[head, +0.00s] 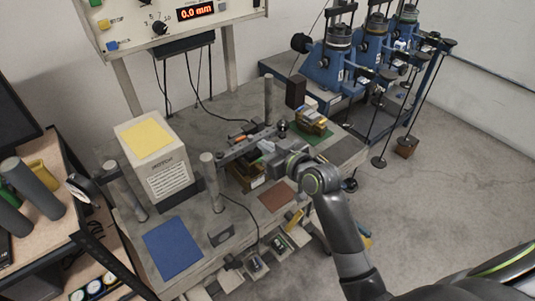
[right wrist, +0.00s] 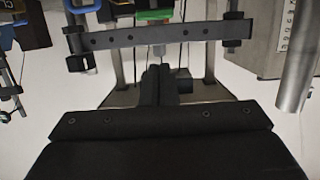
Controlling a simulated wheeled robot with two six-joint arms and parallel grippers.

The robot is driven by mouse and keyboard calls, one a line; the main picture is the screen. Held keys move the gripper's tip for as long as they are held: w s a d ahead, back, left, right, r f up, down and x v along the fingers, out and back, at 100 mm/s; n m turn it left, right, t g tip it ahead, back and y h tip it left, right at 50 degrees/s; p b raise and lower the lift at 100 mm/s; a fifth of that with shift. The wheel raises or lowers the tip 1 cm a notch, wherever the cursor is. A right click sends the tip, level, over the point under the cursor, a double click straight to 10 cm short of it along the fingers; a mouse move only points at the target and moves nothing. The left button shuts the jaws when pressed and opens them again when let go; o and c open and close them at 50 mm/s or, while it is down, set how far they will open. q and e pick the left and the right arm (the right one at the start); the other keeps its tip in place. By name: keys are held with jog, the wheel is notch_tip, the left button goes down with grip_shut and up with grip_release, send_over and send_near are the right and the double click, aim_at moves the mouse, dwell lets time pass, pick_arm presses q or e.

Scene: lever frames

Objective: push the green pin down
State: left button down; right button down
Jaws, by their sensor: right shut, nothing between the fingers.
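My right gripper (head: 268,147) comes in from the right and is at the lever apparatus in the middle of the bench. Its fingers also show in the right wrist view (right wrist: 160,78), closed together and empty. A dark drilled lever bar (right wrist: 150,38) crosses the wrist view just past the fingertips; I cannot tell if they touch it. A green piece (right wrist: 154,14) shows beside the bar at the top edge, partly cut off; it may be the green pin. A blue piece (right wrist: 82,7) is to its left. In the head view the pin cannot be made out. My left gripper is not in view.
A beige box with a yellow top (head: 146,137) and upright grey posts (head: 211,180) stand left of the lever. Blue (head: 172,248) and brown (head: 276,196) mats lie bare in front. Blue machines (head: 330,65) stand at the back right. A display (head: 195,11) reads 0.0 mm.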

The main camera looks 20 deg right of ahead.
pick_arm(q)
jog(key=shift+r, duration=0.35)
pick_arm(e)
notch_tip(320, 180, down, 4)
jog(key=shift+s+d+r, duration=0.1)
jog(key=shift+s, duration=0.05)
